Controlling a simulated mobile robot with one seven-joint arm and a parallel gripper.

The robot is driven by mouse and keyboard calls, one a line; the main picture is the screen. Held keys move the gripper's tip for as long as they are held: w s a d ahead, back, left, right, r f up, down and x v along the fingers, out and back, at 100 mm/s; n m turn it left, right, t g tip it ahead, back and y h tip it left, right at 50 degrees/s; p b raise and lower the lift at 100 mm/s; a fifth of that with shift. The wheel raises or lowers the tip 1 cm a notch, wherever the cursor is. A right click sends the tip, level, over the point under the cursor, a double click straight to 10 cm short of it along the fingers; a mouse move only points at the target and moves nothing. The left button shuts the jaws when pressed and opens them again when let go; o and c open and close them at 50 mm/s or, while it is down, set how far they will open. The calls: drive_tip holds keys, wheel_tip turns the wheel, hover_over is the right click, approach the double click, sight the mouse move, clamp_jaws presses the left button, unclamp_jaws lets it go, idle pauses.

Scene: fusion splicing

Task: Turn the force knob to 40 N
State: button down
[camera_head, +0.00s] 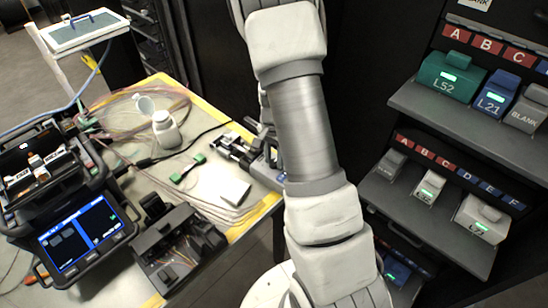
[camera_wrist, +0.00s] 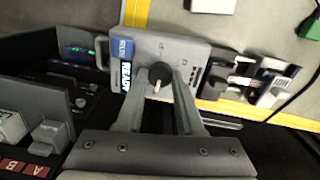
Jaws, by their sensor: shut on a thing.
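The force knob (camera_wrist: 156,84) is a dark round dial with a pale pointer, on the face of a grey tester (camera_wrist: 196,50) with blue and black labels, one reading READY. My gripper (camera_wrist: 160,74) reaches over this face in the wrist view, a finger on each side of the knob, shut on it. The pointer faces down toward the wrist in this view. Scale marks beside the knob are too small to read. In the head view my arm covers the gripper and the knob; only part of the grey-blue tester (camera_head: 266,166) shows beside it.
A table (camera_head: 262,205) with yellow edging holds a fusion splicer (camera_head: 72,240), a white bottle (camera_head: 165,128), a black fixture (camera_head: 178,250) and loose fibres. Shelves (camera_head: 440,120) with labelled modules stand close on the right. Small clamps (camera_wrist: 262,82) lie beside the tester.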

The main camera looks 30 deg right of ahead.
drive_tip(key=c, duration=0.5)
unclamp_jaws()
drive_tip(key=shift+c, duration=0.2)
wheel_tip(320, 180, up, 18)
drive_tip(key=p, duration=0.2)
drive_tip(key=shift+f, duration=0.25)
